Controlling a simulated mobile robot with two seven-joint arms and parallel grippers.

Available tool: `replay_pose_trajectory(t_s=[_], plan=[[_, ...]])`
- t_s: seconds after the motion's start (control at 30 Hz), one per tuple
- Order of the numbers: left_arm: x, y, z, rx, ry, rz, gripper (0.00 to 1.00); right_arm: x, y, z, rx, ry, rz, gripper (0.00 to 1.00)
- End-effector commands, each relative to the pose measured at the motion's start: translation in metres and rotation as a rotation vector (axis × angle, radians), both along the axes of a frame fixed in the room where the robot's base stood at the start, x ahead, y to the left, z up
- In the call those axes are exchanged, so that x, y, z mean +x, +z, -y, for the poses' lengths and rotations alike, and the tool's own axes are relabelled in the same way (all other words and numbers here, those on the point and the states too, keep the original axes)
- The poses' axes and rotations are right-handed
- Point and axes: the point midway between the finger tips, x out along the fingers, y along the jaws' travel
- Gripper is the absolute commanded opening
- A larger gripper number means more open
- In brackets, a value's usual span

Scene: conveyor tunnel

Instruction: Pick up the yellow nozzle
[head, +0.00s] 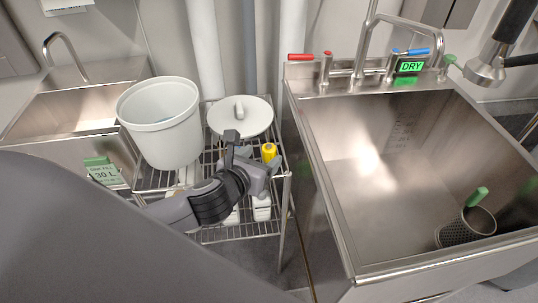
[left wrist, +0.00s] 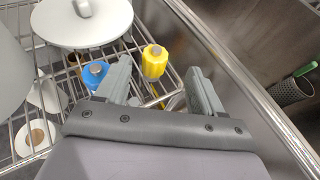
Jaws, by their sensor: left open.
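The yellow nozzle (head: 269,152) stands on the wire rack, near its right edge, beside the large sink. In the left wrist view the yellow nozzle (left wrist: 154,62) has a ribbed body and a grey top, and lies ahead of the gap between my fingers, nearer the left finger. My left gripper (head: 247,152) is open and empty, close to the nozzle; its two fingers (left wrist: 160,90) show apart. A blue nozzle (left wrist: 96,72) stands just left of the left finger. My right gripper is not in view.
A white bucket (head: 160,121) and a white lid (head: 240,116) sit on the wire rack (head: 240,231). The large steel sink (head: 360,190) borders the rack on the right, holding a mesh basket (head: 467,226). A smaller sink (head: 70,105) is at left.

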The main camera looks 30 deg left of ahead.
Motion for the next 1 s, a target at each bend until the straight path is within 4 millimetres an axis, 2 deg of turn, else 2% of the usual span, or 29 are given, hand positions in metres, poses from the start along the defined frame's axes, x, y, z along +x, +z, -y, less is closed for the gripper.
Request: replay_pose_trajectory(t_s=[0.6, 0.93, 0.97, 1.0], plan=[[0.056, -0.031, -0.009, -0.003, 0.001, 0.0, 0.67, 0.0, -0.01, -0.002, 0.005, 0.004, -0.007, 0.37], [0.061, -0.032, -0.01, -0.002, 0.001, -0.001, 0.67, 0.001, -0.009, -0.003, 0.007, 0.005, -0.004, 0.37], [0.061, -0.032, -0.01, -0.002, 0.001, -0.001, 0.61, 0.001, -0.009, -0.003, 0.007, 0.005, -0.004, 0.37], [0.061, -0.032, -0.01, -0.002, 0.001, -0.001, 0.48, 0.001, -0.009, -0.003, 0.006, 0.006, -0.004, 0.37]])
